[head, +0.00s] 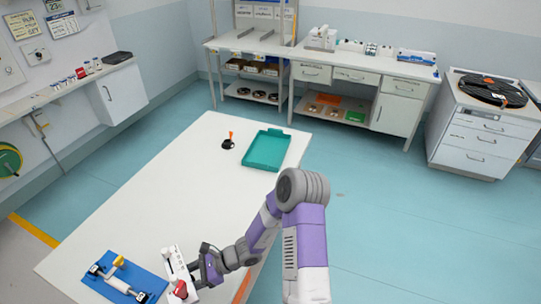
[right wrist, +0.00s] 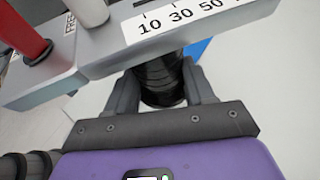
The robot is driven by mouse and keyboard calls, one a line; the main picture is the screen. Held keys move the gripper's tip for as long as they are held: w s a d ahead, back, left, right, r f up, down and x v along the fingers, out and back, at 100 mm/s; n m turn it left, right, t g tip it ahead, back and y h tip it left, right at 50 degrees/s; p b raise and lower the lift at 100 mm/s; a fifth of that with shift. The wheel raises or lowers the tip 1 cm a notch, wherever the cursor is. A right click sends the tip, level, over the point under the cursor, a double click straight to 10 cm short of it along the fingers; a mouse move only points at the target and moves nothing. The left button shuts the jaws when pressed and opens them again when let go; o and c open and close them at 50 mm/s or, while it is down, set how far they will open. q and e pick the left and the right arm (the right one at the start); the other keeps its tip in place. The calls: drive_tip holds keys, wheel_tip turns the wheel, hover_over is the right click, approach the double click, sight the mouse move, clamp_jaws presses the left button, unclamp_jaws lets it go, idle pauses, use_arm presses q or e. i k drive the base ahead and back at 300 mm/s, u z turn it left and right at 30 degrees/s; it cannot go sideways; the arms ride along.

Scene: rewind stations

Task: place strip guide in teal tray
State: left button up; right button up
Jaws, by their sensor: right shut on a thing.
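The strip guide (head: 176,262) is a pale bar with a printed scale and a red part, at the near end of the white table. In the right wrist view, the strip guide (right wrist: 112,55) shows as a grey bar marked 10, 30, 50, with a red post and a pale post. My right gripper (head: 197,269) is shut on its black ribbed grip, its fingers (right wrist: 163,88) on either side. Whether the guide touches the table is unclear. The teal tray (head: 266,151) lies empty at the table's far end. My left gripper is not in view.
A blue mat (head: 103,287) with a white roller fixture lies left of the guide. A small black object with an orange tip (head: 228,142) stands left of the tray. The middle of the white table (head: 180,190) is clear.

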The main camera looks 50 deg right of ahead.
sight(272, 157)
drive_tip(key=k, duration=0.25)
drive_tip(key=u, duration=2.7)
drive_tip(key=k, duration=2.25)
drive_tip(key=z, duration=2.35)
drive_tip(key=i, duration=0.5)
drive_tip(key=u, duration=0.05)
